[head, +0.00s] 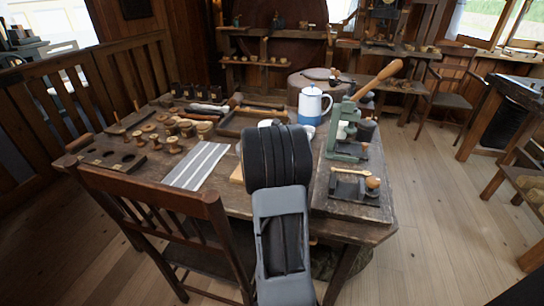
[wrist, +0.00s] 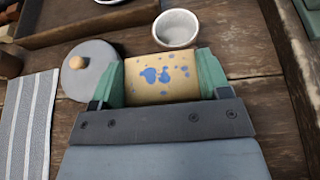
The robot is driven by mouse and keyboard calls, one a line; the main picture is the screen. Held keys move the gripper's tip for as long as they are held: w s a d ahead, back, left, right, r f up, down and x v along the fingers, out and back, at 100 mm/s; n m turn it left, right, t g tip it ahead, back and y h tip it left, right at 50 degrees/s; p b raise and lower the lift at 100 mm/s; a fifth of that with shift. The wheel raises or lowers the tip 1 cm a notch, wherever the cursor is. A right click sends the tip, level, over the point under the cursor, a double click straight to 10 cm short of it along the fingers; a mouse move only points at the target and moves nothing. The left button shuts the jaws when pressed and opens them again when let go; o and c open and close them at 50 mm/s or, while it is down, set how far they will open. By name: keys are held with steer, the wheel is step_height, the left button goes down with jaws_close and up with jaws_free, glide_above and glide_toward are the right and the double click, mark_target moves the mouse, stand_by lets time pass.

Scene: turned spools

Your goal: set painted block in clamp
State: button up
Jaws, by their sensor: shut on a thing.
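The painted block (wrist: 163,77) is tan with blue spots and shows in the wrist view between the green fingertips of my gripper (wrist: 162,80). My gripper is shut on it, with a finger against each side. In the head view my dark wrist and arm hide the gripper and most of what lies under it. A dark clamp-like fixture (head: 352,187) with a pale handle and a round wooden knob sits on a board at the table's right front. It is to the right of my arm, apart from the block.
Behind the fixture stands a green lever press (head: 345,130) with a long wooden handle. A blue-and-white pot (head: 312,106) stands farther back. A grey lid (wrist: 92,72) and white bowl (wrist: 176,28) lie near the block. A striped cloth (head: 197,165) and several spools are on the left.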

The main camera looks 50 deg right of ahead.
steer(key=shift+w+f, duration=0.2)
steer(key=shift+f, duration=0.1)
steer(key=shift+w+d+f+b, duration=0.1)
steer(key=shift+f+b, duration=0.35)
steer(key=shift+f, duration=1.15)
steer(key=shift+f, duration=0.15)
steer(key=o, duration=0.9)
steer(key=shift+o, duration=0.2)
